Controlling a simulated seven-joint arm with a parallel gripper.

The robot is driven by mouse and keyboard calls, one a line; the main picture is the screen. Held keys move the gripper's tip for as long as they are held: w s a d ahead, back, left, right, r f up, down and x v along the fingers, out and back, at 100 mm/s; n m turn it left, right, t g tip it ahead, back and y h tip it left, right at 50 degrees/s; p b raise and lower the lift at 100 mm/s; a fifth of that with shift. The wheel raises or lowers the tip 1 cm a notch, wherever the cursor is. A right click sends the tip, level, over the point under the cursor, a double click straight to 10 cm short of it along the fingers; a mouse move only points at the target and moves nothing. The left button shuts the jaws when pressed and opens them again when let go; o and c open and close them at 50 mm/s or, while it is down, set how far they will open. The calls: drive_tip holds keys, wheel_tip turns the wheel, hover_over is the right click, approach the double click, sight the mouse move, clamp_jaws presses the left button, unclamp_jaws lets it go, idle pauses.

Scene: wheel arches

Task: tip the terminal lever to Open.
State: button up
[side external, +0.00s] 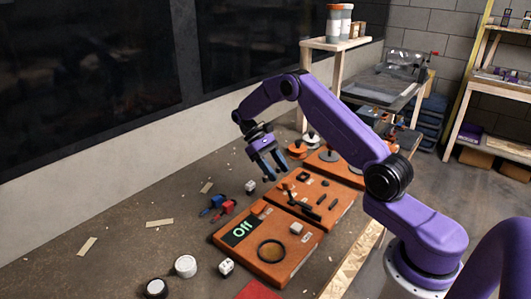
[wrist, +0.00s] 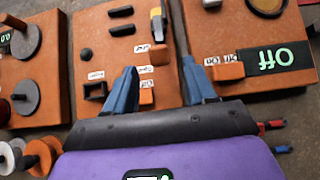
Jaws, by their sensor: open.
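My gripper (side external: 276,175) is open and empty, pointing down above the far-left part of the middle orange board (side external: 322,215). In the wrist view its two blue fingertips (wrist: 159,68) spread apart over the same board (wrist: 105,40). A small orange block (wrist: 160,52), which looks like the terminal lever, shows between the fingertips. White labels (wrist: 145,70) lie beside it, too small to read surely. I cannot tell the lever's tilt or whether a finger touches it. In the side view, it is too small to make out clearly.
The near board has an "Off" display (side external: 241,232) and a dark ring (side external: 271,251). The far board carries discs (side external: 329,155). Red and blue connectors (side external: 222,208) lie on the bench, left of the boards.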

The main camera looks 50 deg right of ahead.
drive_tip(key=v, duration=0.7)
idle(0.5)
drive_tip(key=s+a+r+n+t+h, duration=0.1)
drive_tip(key=s+a+r+n+t, duration=0.3)
drive_tip(key=a, duration=0.5)
drive_tip(key=s+a+r+n+t+h, duration=0.1)
drive_tip(key=s+a+r+n+h, duration=0.1)
drive_tip(key=s+a+r, duration=0.5)
drive_tip(key=s+f+n+t+y, duration=0.1)
drive_tip(key=s+f+n+t, duration=0.1)
drive_tip(key=s, duration=1)
drive_tip(key=s+a+f+n+t+y, duration=0.1)
drive_tip(key=s+n, duration=0.3)
drive_tip(key=s, duration=0.8)
drive_tip(key=shift+s+a+f+n+t+y, duration=0.2)
drive_tip(key=shift+s+f+n+t+y, duration=0.1)
drive_tip(key=shift+f+t+y, duration=0.35)
